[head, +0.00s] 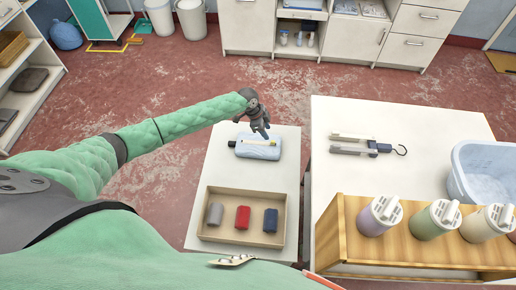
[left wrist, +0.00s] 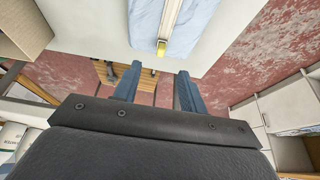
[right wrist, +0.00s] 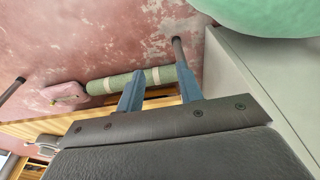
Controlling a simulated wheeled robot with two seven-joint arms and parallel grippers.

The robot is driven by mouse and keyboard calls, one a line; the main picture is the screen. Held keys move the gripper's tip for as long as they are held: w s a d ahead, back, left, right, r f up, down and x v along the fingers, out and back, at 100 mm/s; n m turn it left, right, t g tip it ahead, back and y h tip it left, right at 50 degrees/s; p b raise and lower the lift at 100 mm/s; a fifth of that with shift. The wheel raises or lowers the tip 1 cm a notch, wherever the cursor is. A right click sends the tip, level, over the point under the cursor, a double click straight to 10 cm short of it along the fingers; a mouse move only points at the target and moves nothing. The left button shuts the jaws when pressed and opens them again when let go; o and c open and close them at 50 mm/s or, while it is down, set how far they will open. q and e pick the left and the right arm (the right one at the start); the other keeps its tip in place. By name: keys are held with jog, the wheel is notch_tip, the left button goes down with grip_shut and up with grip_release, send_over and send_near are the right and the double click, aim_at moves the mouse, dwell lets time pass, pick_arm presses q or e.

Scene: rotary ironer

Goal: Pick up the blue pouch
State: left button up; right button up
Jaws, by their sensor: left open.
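The blue pouch (head: 270,220) lies in a shallow tan tray (head: 245,192) on the narrow white table, at the right end of a row with a red pouch (head: 242,217) and a grey pouch (head: 215,214). My left gripper (head: 263,135) is over the far part of that table, beyond the tray, above a light blue folded cloth (head: 245,151). In the left wrist view its fingers (left wrist: 156,85) are apart with nothing between them. My right gripper (right wrist: 160,88) shows only in the right wrist view, its fingers apart and empty.
A yellow-ended bar (head: 260,143) lies on the folded cloth. The wider white table (head: 420,120) at right holds a hook scale (head: 365,147), a blue basin (head: 485,175) and a wooden rack (head: 350,235) with several lidded containers. A green roll (right wrist: 130,80) shows beyond my right gripper.

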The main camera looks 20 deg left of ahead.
aim_at(273, 141)
pick_arm(q)
jog(key=shift+d+f+b, duration=0.2)
jog(key=shift+f+b, duration=0.1)
jog(key=shift+f, duration=0.3)
jog(key=shift+b+x, duration=0.8)
jog(key=shift+x, duration=0.45)
jog(key=b+x, duration=0.2)
jog(key=x, duration=0.1)
jog(key=shift+w+d+f, duration=0.15)
jog(key=shift+d+f, duration=0.1)
jog(key=shift+f, duration=0.05)
jog(key=shift+d+f+b, duration=0.15)
jog(key=shift+f+b, duration=0.1)
jog(key=shift+b, duration=0.05)
pick_arm(e)
jog(key=w+a+r, duration=0.2)
jog(key=r, duration=0.3)
jog(key=w+a+r, duration=0.1)
jog(key=r, duration=0.4)
jog(key=shift+w+a+r+g, duration=0.2)
jog(key=shift+w+a+g, duration=0.2)
pick_arm(q)
grip_shut()
